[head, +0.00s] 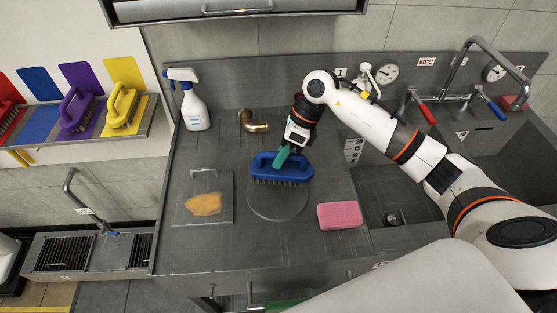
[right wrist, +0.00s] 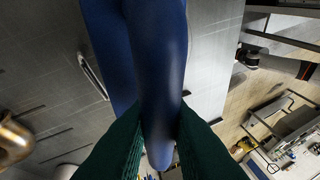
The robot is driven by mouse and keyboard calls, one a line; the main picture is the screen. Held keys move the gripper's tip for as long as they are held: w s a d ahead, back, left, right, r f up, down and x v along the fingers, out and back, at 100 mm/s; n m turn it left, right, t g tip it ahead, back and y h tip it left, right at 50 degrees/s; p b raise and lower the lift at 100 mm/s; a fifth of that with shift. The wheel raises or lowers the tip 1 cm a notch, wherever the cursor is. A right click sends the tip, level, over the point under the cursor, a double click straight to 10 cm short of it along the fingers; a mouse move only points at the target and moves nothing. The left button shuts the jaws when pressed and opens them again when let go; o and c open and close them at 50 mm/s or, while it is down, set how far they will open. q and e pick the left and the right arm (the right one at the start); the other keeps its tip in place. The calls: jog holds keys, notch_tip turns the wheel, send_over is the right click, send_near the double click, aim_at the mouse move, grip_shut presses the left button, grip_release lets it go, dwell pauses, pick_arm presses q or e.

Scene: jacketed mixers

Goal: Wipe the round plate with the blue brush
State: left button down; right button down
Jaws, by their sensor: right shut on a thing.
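The blue brush (head: 282,168) is in the head view, bristles down, over the back part of the round plate (head: 278,203). The round plate lies flat on the steel counter. My right gripper (head: 284,157) is shut on the brush's handle from above. In the right wrist view the blue handle (right wrist: 150,70) runs between the green fingers of my right gripper (right wrist: 160,135). Whether the bristles touch the plate I cannot tell. My left gripper is in neither view.
A square plate with an orange smear (head: 225,211) lies left of the round plate, and a pink sponge (head: 340,215) lies right of it. A white spray bottle (head: 194,108) and a brass spout (head: 252,121) stand behind. Sinks are at the right. Purple (head: 76,110) and yellow (head: 121,105) brushes sit on a shelf.

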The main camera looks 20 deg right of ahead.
jog(key=shift+w+d+r+p, duration=0.15)
jog(key=shift+r+p, duration=0.1)
jog(key=shift+r, duration=0.35)
jog(key=shift+w+r+p, duration=0.1)
jog(key=shift+r+p, duration=0.1)
jog(key=shift+r, duration=0.35)
jog(key=shift+s+r, duration=0.2)
jog(key=shift+r, duration=0.25)
jog(key=shift+w+f, duration=0.1)
jog(key=shift+w, duration=0.05)
